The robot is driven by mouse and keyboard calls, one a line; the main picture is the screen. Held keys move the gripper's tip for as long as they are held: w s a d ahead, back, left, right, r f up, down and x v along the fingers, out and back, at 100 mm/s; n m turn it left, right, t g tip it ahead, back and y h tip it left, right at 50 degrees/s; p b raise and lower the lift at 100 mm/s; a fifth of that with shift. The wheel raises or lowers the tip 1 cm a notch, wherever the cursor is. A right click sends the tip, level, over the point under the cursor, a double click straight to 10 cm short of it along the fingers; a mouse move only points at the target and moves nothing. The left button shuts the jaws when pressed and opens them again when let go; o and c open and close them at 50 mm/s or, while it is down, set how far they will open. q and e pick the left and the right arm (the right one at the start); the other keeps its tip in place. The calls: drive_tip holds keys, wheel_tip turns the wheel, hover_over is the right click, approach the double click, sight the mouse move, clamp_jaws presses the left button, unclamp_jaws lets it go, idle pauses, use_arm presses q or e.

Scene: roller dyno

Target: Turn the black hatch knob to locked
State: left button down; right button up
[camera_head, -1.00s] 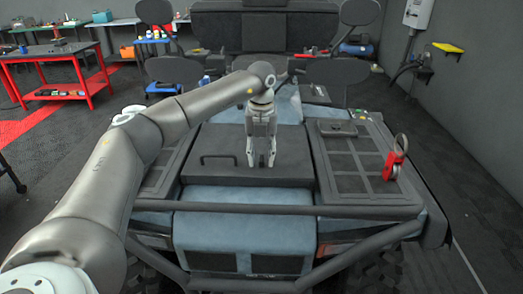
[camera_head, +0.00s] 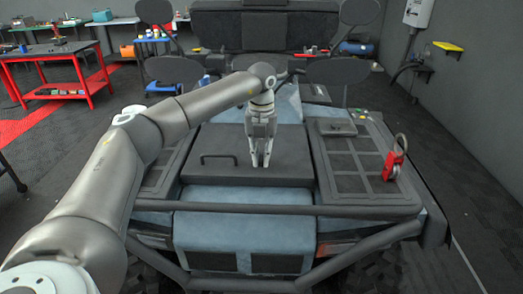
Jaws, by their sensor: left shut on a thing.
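The lid also has a black bar handle (camera_head: 219,159) to the left of my gripper. My right gripper is out of view.
A red padlock (camera_head: 393,165) stands on the right side panel (camera_head: 352,170). A black tubular bumper (camera_head: 280,209) runs across the front of the vehicle. A red table (camera_head: 55,55) stands at the back left. The floor to the right is clear.

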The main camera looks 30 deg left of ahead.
use_arm(q)
drive_tip(key=m+p, duration=0.1)
drive_tip(key=m, duration=0.1)
drive_tip(key=m+p, duration=0.1)
drive_tip(key=m, duration=0.2)
drive_tip(key=shift+a+r, duration=0.15)
drive_tip(key=m+p, duration=0.1)
drive_tip(key=m, duration=0.4)
drive_tip(key=m+p, duration=0.1)
drive_tip(key=m, duration=0.3)
drive_tip(key=shift+w+a, duration=0.1)
drive_tip(key=shift+m, duration=1.6)
drive_tip(key=c, duration=1.5)
unclamp_jaws()
drive_tip(key=shift+o, duration=0.2)
wheel_tip(320, 180, up, 12)
